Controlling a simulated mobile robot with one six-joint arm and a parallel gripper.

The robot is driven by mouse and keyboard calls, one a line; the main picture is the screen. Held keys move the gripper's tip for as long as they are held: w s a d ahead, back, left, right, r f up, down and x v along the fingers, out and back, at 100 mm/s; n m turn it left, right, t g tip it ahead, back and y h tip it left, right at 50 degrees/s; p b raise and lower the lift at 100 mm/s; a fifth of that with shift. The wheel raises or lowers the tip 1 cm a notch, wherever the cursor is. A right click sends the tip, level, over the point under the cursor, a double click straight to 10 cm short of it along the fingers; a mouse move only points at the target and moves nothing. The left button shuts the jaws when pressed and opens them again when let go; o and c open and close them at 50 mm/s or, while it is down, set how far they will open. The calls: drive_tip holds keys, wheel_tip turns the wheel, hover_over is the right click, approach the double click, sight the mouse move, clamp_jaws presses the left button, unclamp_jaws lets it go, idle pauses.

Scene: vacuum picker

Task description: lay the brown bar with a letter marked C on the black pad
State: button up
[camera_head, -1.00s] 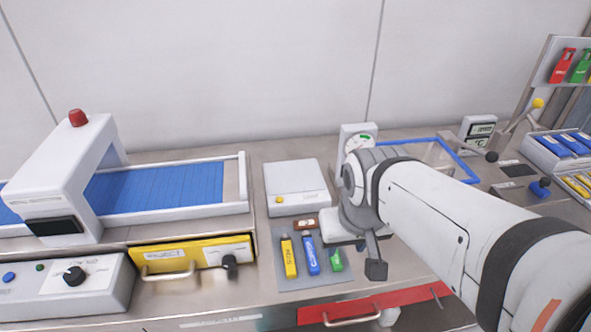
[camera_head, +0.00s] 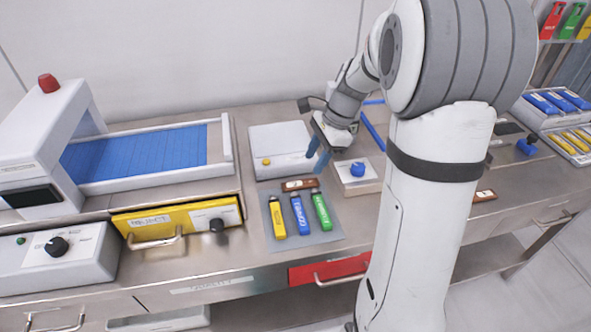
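A brown bar (camera_head: 300,184) with a white label lies just behind the grey mat, in front of the white box. Its letter is too small to read. A second brown bar (camera_head: 484,196) with a pale label lies right of my arm; its letter cannot be read either. A flat dark patch (camera_head: 508,128), possibly the black pad, shows at the right, partly hidden by my arm. My gripper (camera_head: 317,155) points down with its two blue fingertips apart and nothing between them. It hangs above and slightly behind the first brown bar, not touching it.
Yellow, blue and green sticks lie on the grey mat (camera_head: 279,240). A blue-edged tray (camera_head: 372,131) is behind, largely hidden by my arm.

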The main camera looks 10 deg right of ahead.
sight(301, 183)
drive_tip(key=shift+w+d+f+m, duration=0.2)
drive_tip(key=shift+w+f+m, duration=0.45)
drive_tip(key=shift+f, duration=0.1)
drive_tip(key=x, duration=0.7)
drive_tip(key=shift+w+a+f, duration=0.15)
drive_tip(key=shift+a+f, duration=0.05)
drive_tip(key=shift+a, duration=0.05)
drive_tip(key=shift+c, duration=0.4)
drive_tip(key=c, duration=0.7)
wheel_tip(301, 183, up, 10)
drive_tip(key=shift+d, duration=0.1)
drive_tip(key=shift+c, duration=0.2)
